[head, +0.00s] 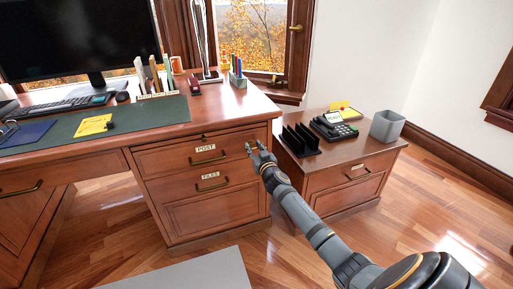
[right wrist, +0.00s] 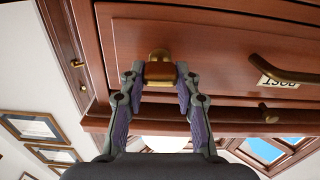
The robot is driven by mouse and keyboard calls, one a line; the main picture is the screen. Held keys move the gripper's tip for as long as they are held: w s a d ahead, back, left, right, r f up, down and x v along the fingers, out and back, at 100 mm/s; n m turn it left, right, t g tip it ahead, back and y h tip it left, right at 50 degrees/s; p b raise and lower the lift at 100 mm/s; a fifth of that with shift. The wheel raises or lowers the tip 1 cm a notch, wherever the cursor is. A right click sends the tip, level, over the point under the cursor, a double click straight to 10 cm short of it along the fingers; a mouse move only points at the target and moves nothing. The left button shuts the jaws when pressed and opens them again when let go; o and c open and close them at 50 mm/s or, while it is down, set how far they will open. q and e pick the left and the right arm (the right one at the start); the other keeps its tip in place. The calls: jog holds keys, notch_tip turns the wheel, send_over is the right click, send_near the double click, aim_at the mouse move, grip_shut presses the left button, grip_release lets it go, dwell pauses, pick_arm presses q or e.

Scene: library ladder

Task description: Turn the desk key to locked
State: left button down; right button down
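The brass desk key (right wrist: 160,70) is on the front of the upper desk drawer (right wrist: 215,45), near the drawer's edge. It shows upside down in the right wrist view, with its broad face toward the camera. My right gripper (right wrist: 160,76) has one fingertip at each side of the key, and both appear to touch it. In the head view my right gripper (head: 257,148) is at the right end of the drawer labelled POST (head: 205,148) and largely hides the key. My left gripper is not in view.
A lower drawer labelled FILES (head: 209,187) is under the POST drawer. A low cabinet (head: 325,170) stands right of the desk, bearing a black file rack (head: 301,140), a phone (head: 334,127) and a grey bin (head: 387,127). The wooden floor (head: 410,200) before the cabinet is clear.

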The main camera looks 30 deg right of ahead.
jog(key=shift+w+d+r+n, duration=0.1)
jog(key=shift+w+d+n, duration=0.1)
jog(key=shift+w+n, duration=0.35)
jog(key=shift+n, duration=0.45)
jog(key=n, duration=0.2)
jog(key=shift+a+n, duration=0.15)
jog(key=shift+n, duration=0.25)
jog(key=shift+n+p, duration=0.4)
jog(key=shift+n, duration=0.4)
jog(key=n, duration=0.3)
jog(key=shift+f+n, duration=0.2)
jog(key=shift+n, duration=0.2)
jog(key=shift+n+p, duration=0.4)
jog(key=shift+n, duration=0.5)
jog(key=n, duration=0.3)
jog(key=shift+f, duration=0.1)
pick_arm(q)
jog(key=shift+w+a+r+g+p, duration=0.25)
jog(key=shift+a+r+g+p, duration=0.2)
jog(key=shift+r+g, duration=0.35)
pick_arm(e)
jog(key=shift+n, duration=1.1)
jog(key=shift+s, duration=0.1)
